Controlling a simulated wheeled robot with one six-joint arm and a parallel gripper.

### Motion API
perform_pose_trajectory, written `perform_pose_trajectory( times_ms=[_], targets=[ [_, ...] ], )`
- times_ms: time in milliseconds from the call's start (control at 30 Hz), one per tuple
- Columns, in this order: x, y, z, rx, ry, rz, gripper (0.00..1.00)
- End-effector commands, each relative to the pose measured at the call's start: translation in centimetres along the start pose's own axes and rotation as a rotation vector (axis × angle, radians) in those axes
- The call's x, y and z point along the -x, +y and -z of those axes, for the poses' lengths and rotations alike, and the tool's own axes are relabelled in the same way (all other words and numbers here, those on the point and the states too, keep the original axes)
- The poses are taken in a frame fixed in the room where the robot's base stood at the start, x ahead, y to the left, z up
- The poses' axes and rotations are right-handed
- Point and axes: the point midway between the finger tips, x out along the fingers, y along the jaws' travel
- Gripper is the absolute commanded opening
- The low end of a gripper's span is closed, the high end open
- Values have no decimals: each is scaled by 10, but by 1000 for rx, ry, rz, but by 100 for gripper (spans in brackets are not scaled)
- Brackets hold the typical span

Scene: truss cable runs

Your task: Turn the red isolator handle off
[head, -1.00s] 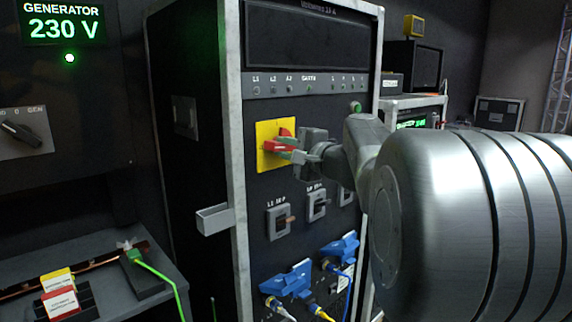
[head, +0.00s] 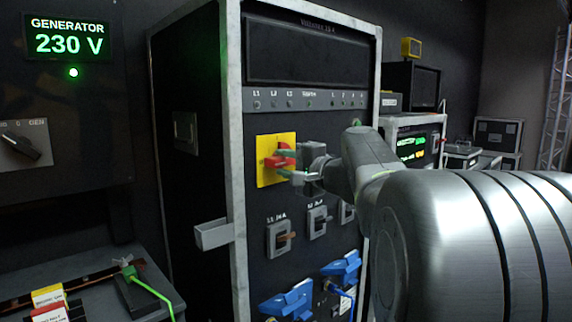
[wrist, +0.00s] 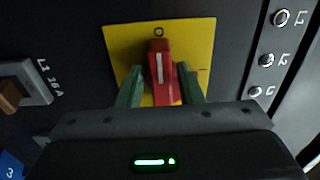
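The red isolator handle (head: 279,161) sits on a yellow plate (head: 267,172) on the front of the tall rack. In the wrist view the handle (wrist: 160,72) points toward the O mark at the plate's top; the I mark is to the right. My gripper (head: 287,164) is at the handle, with one green finger above it and one below in the head view. In the wrist view the fingers (wrist: 159,84) stand on either side of the handle. A gap shows on the left; the right finger is close to it, and I cannot tell if it touches.
Breakers (head: 278,238) and blue plugs (head: 290,302) with cables sit below the plate. A row of lamps (head: 290,101) is above it. A metal bracket (head: 213,233) sticks out at the rack's left edge. The generator display (head: 69,39) reads 230 V.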

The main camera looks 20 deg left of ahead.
Motion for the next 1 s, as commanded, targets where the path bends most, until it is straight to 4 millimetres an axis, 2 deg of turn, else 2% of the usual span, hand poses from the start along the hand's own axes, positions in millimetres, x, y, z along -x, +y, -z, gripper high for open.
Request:
perform_pose_trajectory(
  times_ms=[300,467,1000],
  targets=[
    [0,0,0,-1,1,1,42],
    [12,-1,1,0,4,2,42],
    [111,-1,1,0,6,2,42]
  ],
)
